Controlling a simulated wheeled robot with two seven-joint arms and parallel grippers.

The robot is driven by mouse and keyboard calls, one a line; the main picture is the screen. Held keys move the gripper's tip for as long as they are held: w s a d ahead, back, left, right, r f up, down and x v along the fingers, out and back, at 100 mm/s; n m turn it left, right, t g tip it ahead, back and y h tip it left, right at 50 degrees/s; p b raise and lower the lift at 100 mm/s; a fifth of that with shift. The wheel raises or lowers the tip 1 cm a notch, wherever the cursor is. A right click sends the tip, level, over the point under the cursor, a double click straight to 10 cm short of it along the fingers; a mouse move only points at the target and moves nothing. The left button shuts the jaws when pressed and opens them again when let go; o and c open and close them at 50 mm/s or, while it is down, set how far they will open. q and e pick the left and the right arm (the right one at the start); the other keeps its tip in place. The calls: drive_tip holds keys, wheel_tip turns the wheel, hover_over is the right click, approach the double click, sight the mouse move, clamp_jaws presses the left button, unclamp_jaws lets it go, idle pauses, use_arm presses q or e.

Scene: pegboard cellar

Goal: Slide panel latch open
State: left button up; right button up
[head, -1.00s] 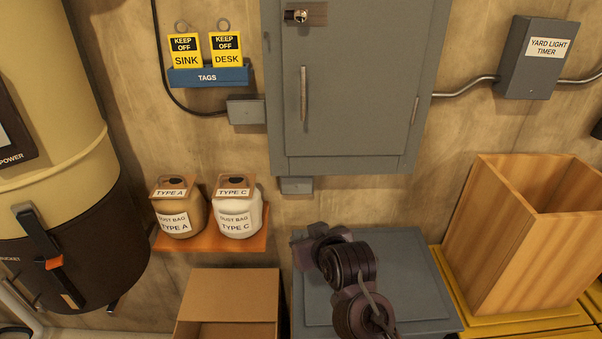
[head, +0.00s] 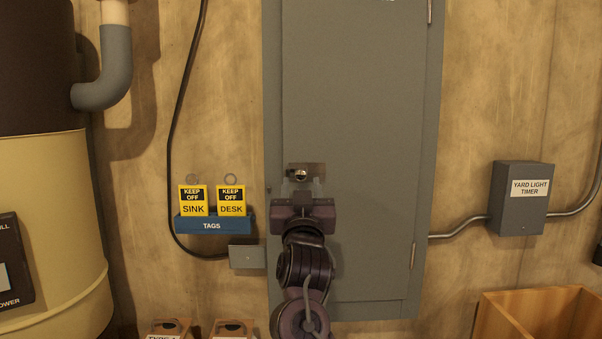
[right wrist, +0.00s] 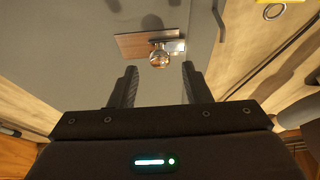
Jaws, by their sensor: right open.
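The panel latch (head: 301,173) is a small metal plate with a round shiny knob, on the left side of the closed grey panel door (head: 355,110). In the right wrist view, the latch knob (right wrist: 160,56) sits just beyond and between my fingertips, on a brownish plate. My right gripper (head: 303,187) is just below the latch in the head view, pointing at it. In the right wrist view, my right gripper (right wrist: 160,71) has its two fingers spread apart with nothing between them. Whether a finger touches the knob cannot be told. My left gripper is not in view.
A blue rack (head: 212,225) with yellow "KEEP OFF" tags hangs left of the panel, above a small grey box (head: 247,257). A wooden bin (head: 540,315) stands lower right; a large cream cylinder (head: 52,220) stands left.

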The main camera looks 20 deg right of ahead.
sight(296, 174)
drive_tip(key=shift+p+x, duration=0.45)
drive_tip(key=shift+x, duration=0.85)
clamp_jaws()
